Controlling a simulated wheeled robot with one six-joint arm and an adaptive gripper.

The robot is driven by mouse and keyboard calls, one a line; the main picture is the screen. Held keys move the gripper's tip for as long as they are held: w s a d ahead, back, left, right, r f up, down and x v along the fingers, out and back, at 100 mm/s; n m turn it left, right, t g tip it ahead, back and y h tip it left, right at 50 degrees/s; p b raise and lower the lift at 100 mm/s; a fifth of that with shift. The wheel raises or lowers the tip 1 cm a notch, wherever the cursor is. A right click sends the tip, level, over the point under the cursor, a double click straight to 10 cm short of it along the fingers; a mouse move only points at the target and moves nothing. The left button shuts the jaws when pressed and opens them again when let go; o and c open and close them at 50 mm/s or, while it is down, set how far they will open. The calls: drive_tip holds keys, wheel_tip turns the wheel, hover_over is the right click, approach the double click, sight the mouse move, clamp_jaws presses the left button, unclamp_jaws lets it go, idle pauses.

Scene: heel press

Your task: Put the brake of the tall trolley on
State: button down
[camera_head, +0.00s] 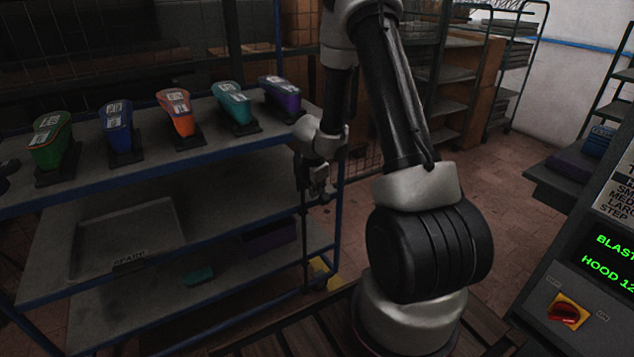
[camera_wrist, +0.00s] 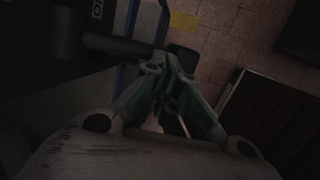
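A tall blue-framed trolley (camera_head: 60,217) with grey shelves fills the left of the head view; I take it as the task's trolley. Its near right foot (camera_head: 318,268) is low beside a yellow floor patch (camera_head: 334,283); the brake is too small and dark to make out. My gripper (camera_head: 319,192) hangs beside the trolley's right end, above that foot, pointing down. In the wrist view, the fingers of my gripper (camera_wrist: 168,64) converge and look shut, with nothing clear between them. A dark bar (camera_wrist: 125,46) shows just beyond the tips; I cannot tell whether they touch.
Coloured shoe forms (camera_head: 232,102) stand on the upper shelf, and a grey tray (camera_head: 125,235) lies below. A control panel (camera_head: 585,290) with a red knob is at the right. Wooden slats (camera_head: 310,335) lie in front. Brick floor (camera_head: 510,185) is open behind my arm.

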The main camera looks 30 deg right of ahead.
drive_tip(key=shift+s+f, duration=0.1)
drive_tip(key=shift+s, duration=0.05)
drive_tip(key=s+a+r, duration=0.1)
drive_tip(key=s+r, duration=0.2)
drive_tip(key=r, duration=0.3)
drive_tip(key=s+a+r, duration=0.1)
drive_tip(key=s+r, duration=0.2)
drive_tip(key=r, duration=0.3)
drive_tip(key=shift+s+a, duration=0.25)
drive_tip(key=shift+s, duration=0.1)
drive_tip(key=s+d+r+m+g+h, duration=0.1)
drive_tip(key=s+d+r+m+g, duration=0.15)
drive_tip(key=s+m, duration=0.35)
drive_tip(key=s+d+r+m+g, duration=0.1)
drive_tip(key=s+d+r+m, duration=0.1)
drive_tip(key=s+r+m, duration=0.3)
drive_tip(key=s+a+r+m+t+y, duration=0.3)
drive_tip(key=s+a+r+m+t, duration=0.2)
drive_tip(key=s+r, duration=0.7)
wheel_tip(320, 180, up, 2)
drive_tip(key=shift+s+a+r+m, duration=0.15)
drive_tip(key=shift+s+a+m, duration=0.1)
drive_tip(key=shift+a+m, duration=0.8)
